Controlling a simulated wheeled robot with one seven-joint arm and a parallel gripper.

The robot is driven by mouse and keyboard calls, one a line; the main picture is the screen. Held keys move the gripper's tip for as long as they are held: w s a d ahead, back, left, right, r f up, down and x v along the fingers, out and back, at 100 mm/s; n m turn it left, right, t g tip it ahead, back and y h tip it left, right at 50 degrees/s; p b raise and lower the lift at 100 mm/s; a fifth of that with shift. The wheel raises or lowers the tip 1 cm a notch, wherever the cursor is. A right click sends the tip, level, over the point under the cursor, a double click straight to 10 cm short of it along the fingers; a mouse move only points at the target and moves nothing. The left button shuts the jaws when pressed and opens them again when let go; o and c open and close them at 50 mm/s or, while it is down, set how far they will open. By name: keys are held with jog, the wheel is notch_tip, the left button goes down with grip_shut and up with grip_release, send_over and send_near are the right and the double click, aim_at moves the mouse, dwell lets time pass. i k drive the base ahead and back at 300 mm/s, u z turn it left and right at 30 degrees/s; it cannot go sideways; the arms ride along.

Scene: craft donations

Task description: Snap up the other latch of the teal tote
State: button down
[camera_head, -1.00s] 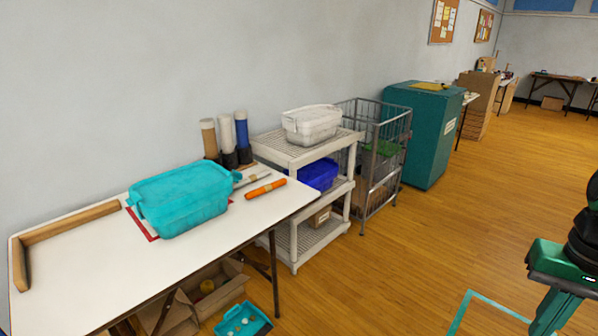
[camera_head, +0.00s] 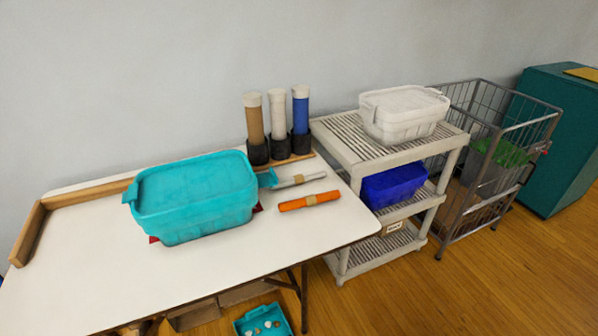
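The teal tote (camera_head: 195,200) stands on the white table (camera_head: 90,260) with its lid on, over a red marking that shows at its edges. A teal latch (camera_head: 267,178) sticks out from the tote's right end, away from the wall of the tote. At the left end a latch (camera_head: 131,193) seems to lie close against the side, but it is too small to be sure. My gripper is not in this view.
Capped tubes (camera_head: 277,115) stand behind. A wooden rail (camera_head: 92,192) edges the table. A shelf cart (camera_head: 350,150) and wire cage (camera_head: 500,130) stand right; a teal tray (camera_head: 262,320) is below.

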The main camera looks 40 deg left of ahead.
aim_at(270, 178)
jog(key=u, duration=0.65)
jog(key=i, duration=1.15)
jog(key=u, duration=0.8)
